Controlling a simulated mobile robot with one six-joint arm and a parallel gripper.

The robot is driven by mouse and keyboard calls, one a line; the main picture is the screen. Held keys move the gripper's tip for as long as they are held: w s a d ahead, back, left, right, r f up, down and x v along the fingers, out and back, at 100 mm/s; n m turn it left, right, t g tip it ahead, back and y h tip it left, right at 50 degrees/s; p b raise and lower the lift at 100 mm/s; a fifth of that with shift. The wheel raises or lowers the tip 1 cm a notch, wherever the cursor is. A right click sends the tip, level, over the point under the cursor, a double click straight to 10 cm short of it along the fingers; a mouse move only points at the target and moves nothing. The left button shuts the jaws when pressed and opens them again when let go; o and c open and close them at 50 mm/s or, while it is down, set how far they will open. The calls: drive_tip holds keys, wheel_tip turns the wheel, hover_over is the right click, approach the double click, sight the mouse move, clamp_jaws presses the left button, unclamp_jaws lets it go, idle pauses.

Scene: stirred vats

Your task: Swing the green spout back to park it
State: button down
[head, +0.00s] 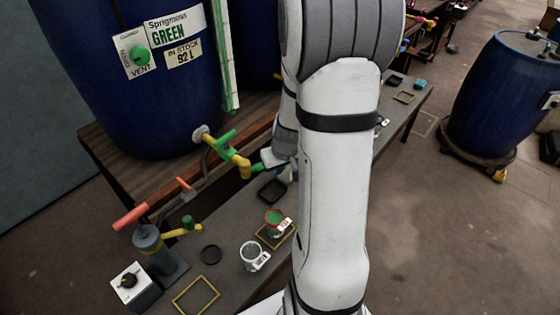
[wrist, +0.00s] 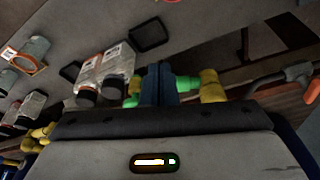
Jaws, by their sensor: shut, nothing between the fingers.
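The green spout (head: 257,168) sits at the end of a yellow pipe (head: 241,162), low on the front of the blue vat (head: 150,80) labelled GREEN. A green lever handle (head: 226,136) stands above the pipe. My gripper (head: 266,160) is at the spout's tip, partly hidden by my arm in the head view. In the wrist view, its fingers (wrist: 158,84) are shut together and empty. The spout (wrist: 183,84) shows right beside them, with green on both sides; I cannot tell if they touch.
A cup with green contents (head: 274,216) and a pale cup (head: 252,252) stand on the bench below. An orange-handled valve (head: 186,185) and a grey pump (head: 148,240) are at the left. A dark tray (head: 272,189) lies below the spout. Another blue vat (head: 505,90) stands at right.

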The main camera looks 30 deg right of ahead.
drive_tip(key=shift+w+d+f+p, duration=0.1)
drive_tip(key=shift+w+f+p, duration=0.05)
drive_tip(key=shift+w+f, duration=0.55)
drive_tip(key=shift+w+a+f+p, duration=0.1)
drive_tip(key=shift+w+f, duration=0.25)
drive_tip(key=shift+w, duration=0.55)
drive_tip(key=shift+w+d+f+p, duration=0.1)
drive_tip(key=shift+w+f+p, duration=0.05)
drive_tip(key=shift+w+f, duration=0.55)
drive_tip(key=shift+w+r, duration=0.1)
